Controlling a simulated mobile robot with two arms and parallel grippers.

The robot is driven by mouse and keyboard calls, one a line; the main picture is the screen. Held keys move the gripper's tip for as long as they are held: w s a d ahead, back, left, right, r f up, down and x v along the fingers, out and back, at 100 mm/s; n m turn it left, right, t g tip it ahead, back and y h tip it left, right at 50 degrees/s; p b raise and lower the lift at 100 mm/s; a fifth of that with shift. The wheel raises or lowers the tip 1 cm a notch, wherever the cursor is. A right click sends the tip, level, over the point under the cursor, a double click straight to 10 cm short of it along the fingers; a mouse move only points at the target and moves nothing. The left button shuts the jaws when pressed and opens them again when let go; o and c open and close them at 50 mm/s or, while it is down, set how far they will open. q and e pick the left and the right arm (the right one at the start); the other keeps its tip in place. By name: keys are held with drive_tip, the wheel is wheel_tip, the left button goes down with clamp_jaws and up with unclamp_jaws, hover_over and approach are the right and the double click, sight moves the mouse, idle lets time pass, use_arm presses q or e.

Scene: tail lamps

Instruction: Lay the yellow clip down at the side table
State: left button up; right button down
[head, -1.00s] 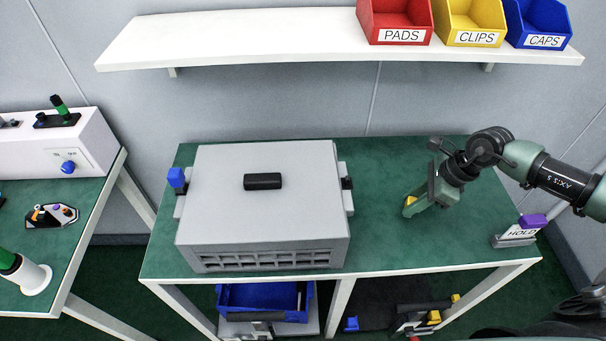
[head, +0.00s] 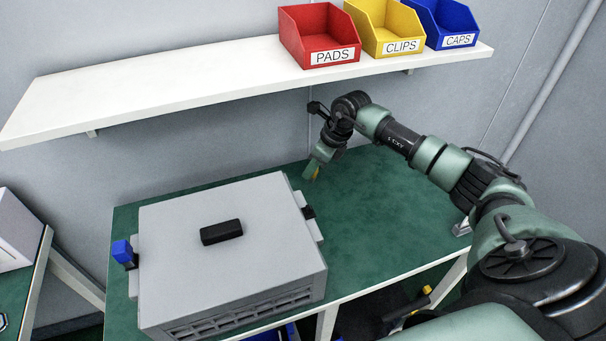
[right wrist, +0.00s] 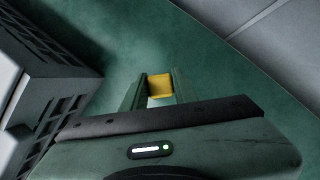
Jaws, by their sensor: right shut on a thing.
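The yellow clip (right wrist: 160,86) sits between the two fingers of my right gripper (right wrist: 154,92) in the right wrist view. The gripper is shut on the clip and points down over the green top of the side table (head: 375,205), to the right of the grey box and near the back edge. I cannot tell whether the clip touches the table. My left gripper is not in view.
A large grey box (head: 260,265) with a black handle fills the table's left part, close to my right gripper. A white shelf (head: 190,85) with red (head: 318,35), yellow (head: 386,28) and blue (head: 442,22) bins hangs above.

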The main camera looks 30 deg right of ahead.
drive_tip(key=shift+w+a, duration=0.35)
drive_tip(key=shift+w, duration=0.2)
drive_tip(key=shift+w+a, duration=0.3)
drive_tip(key=shift+w, duration=0.25)
drive_tip(key=shift+w+a+f+b, duration=0.1)
drive_tip(key=shift+f+b, duration=0.05)
drive_tip(key=shift+b, duration=0.15)
wheel_tip(320, 180, down, 3)
drive_tip(key=shift+f+b, duration=0.2)
drive_tip(key=shift+b, duration=0.85)
drive_tip(key=shift+r, duration=0.1)
drive_tip(key=c, duration=1.1)
unclamp_jaws()
